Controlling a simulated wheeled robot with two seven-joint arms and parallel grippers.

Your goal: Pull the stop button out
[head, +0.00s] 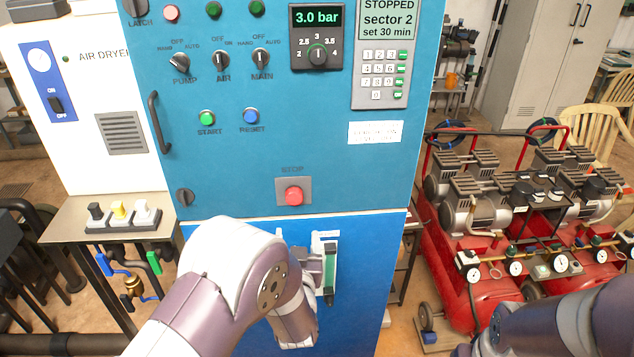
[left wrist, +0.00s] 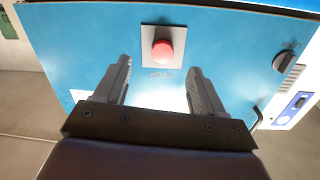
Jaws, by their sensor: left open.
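The stop button (head: 293,195) is a red round knob on a grey square plate, low on the teal panel under the word STOP. In the left wrist view the stop button (left wrist: 163,50) sits ahead of my left gripper (left wrist: 160,68), roughly centred between its two fingers and beyond their tips. The fingers are wide apart with nothing between them, and they do not touch the button. In the head view my left arm reaches up to just below the button and partly hides the hand. I cannot tell whether the button is pressed in. My right gripper is out of view.
The cabinet (head: 240,150) carries switches, a handle (head: 159,122), a 3.0 bar display (head: 318,18) and a screen (head: 388,18) reading STOPPED. Red compressors (head: 470,270) stand at right, behind my right arm.

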